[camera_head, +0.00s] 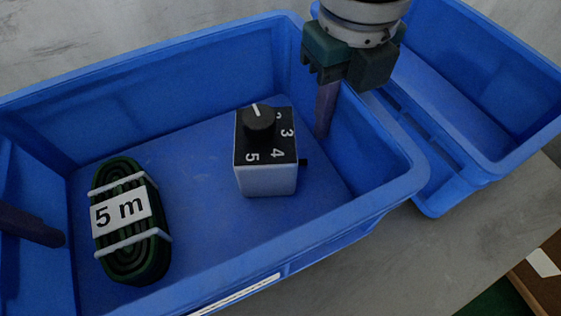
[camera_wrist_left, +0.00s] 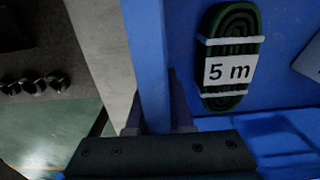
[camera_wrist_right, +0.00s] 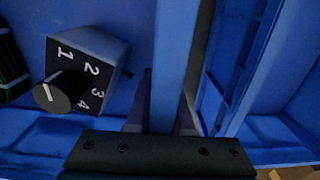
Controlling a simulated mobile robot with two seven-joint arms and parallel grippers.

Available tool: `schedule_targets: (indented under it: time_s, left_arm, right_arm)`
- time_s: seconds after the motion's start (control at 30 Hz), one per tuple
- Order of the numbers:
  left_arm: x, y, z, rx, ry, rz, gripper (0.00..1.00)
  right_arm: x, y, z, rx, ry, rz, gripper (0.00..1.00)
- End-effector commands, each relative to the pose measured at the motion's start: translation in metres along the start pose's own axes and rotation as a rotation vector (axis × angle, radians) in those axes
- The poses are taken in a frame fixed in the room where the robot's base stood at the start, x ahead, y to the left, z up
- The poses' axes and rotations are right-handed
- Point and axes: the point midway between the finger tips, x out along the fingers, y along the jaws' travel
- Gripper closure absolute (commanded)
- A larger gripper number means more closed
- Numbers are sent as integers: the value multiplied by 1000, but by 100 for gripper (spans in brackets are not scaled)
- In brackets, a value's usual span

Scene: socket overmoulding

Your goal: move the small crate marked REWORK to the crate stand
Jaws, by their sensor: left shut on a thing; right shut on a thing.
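A blue crate (camera_head: 190,152) fills the middle of the head view. A white label (camera_head: 235,295) on its near outer side is cut off and unreadable, so I cannot confirm REWORK. Inside lie a coiled green cable tagged 5 m (camera_head: 130,245) and a dial box (camera_head: 266,170). My left gripper (camera_wrist_left: 155,110) is shut on one end wall; only one finger shows in the head view, inside the crate. My right gripper (camera_head: 326,110) is shut on the opposite end wall, as the right wrist view (camera_wrist_right: 162,105) also shows. I cannot identify the crate stand.
A second blue crate (camera_head: 500,85) stands close to the right end of the held one and looks empty where visible. A brown box edge (camera_head: 545,280) with something green shows at the lower right. Grey surface lies behind and in front.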

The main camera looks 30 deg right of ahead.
Motion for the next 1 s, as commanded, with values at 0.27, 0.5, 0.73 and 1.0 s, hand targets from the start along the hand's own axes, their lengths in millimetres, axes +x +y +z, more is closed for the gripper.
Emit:
schedule_targets:
  time_s: [0.27,0.5,0.73,1.0]
  left_arm:
    - [-1,0,0,0,-1,1,100]
    - [7,0,0,0,-1,1,100]
    - [23,0,1,0,-2,1,100]
    - [44,0,1,0,-2,1,100]
  right_arm:
    - [-1,0,1,1,-2,0,100]
    - [7,0,0,1,-1,0,100]
    - [23,0,0,1,-1,0,100]
    - [44,0,0,1,-1,0,100]
